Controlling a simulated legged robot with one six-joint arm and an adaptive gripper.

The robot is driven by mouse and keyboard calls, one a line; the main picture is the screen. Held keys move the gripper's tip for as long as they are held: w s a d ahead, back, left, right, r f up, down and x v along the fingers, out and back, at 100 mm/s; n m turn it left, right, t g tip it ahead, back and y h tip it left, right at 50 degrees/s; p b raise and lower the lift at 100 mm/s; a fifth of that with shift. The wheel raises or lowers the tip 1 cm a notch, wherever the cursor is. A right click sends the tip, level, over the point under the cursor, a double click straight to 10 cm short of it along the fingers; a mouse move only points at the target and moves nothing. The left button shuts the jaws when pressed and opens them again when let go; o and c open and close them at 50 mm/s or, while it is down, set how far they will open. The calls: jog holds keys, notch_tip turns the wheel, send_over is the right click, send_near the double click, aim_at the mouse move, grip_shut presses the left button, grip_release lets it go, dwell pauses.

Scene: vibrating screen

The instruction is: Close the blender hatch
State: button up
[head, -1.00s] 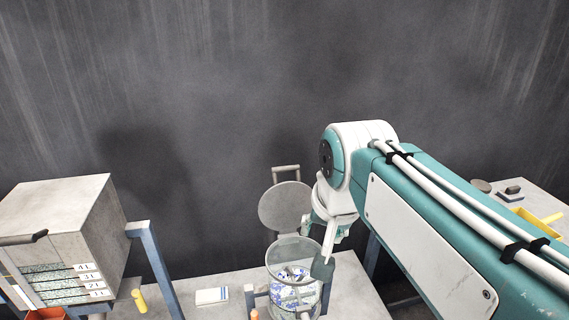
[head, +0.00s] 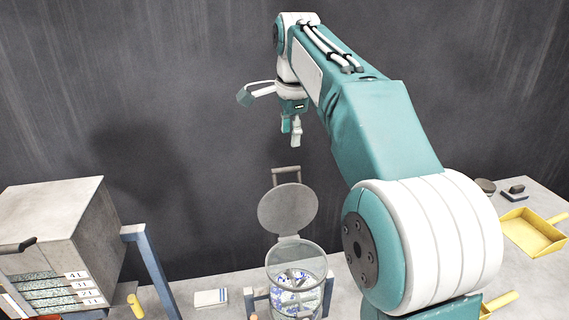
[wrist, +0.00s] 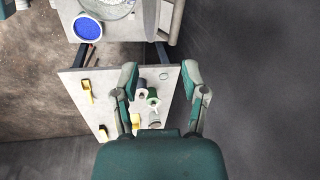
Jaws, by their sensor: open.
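The blender is a clear round vessel (head: 297,262) with blue-and-white contents, standing on the grey table in the head view. Its round grey hatch (head: 288,209) is open, tilted up at the back of the rim, with a bar handle (head: 286,170) at its top. My gripper (head: 291,140) hangs above the hatch in the picture, apart from it, with its fingers pointing down. In the wrist view my gripper (wrist: 160,75) is open with nothing between its fingers. I cannot pick out the hatch for sure in the wrist view.
A grey cabinet (head: 50,222) with numbered trays stands at the left. A white block (head: 211,298) lies left of the blender. A yellow scoop (head: 532,232) lies on the right table. A blue disc (wrist: 88,28) shows in the wrist view. Dark wall stands behind.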

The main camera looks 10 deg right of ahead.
jog(key=shift+m, duration=0.9)
jog(key=w+f, duration=0.1)
jog(key=f, duration=0.2)
jog(key=w+f, duration=0.2)
jog(key=f, duration=0.2)
jog(key=w+f, duration=0.1)
jog(key=f, duration=0.3)
jog(key=shift+w, duration=0.4)
grip_shut()
